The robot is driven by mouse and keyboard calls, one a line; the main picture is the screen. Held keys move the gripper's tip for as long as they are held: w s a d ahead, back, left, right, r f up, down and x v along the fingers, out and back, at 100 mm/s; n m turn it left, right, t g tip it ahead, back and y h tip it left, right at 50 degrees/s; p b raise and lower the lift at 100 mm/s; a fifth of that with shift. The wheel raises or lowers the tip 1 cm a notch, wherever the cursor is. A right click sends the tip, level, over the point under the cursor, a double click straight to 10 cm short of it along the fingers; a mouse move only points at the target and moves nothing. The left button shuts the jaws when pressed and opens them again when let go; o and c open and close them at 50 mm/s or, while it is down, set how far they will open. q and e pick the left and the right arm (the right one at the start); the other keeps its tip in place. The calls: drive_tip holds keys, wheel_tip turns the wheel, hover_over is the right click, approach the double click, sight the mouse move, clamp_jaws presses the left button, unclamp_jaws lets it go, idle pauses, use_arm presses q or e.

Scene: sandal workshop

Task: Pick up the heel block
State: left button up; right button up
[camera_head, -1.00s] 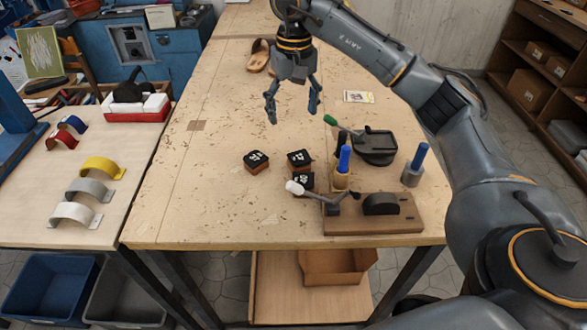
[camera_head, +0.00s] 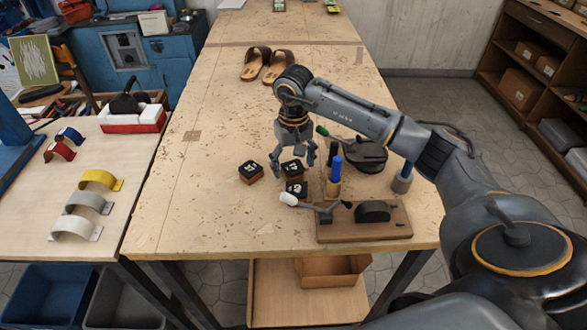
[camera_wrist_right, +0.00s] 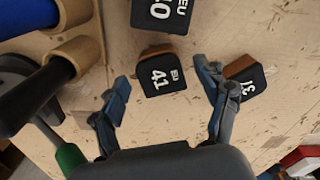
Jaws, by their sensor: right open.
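Three brown heel blocks with black numbered tops lie on the workbench. The block marked 41 (camera_head: 292,172) is the middle one, and it shows in the right wrist view (camera_wrist_right: 161,80). The block marked 37 (camera_head: 251,173) is to its left; in the right wrist view it (camera_wrist_right: 249,82) is partly behind a finger. The block marked 40 (camera_head: 296,189) is nearest the bench's front edge, cut off at the top of the right wrist view (camera_wrist_right: 160,12). My right gripper (camera_head: 295,158) is open above block 41, its fingertips (camera_wrist_right: 163,76) on either side of that block. My left gripper is not in view.
A wooden stand with a lever (camera_head: 365,232) and a blue-handled tool in a holder (camera_head: 334,178) stand close right of the blocks. A dark round device (camera_head: 365,155) is behind them. Sandals (camera_head: 267,66) lie far back. The bench left of the blocks is clear.

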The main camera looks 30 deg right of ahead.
drive_tip(key=shift+f, duration=0.5)
drive_tip(key=c, duration=1.3)
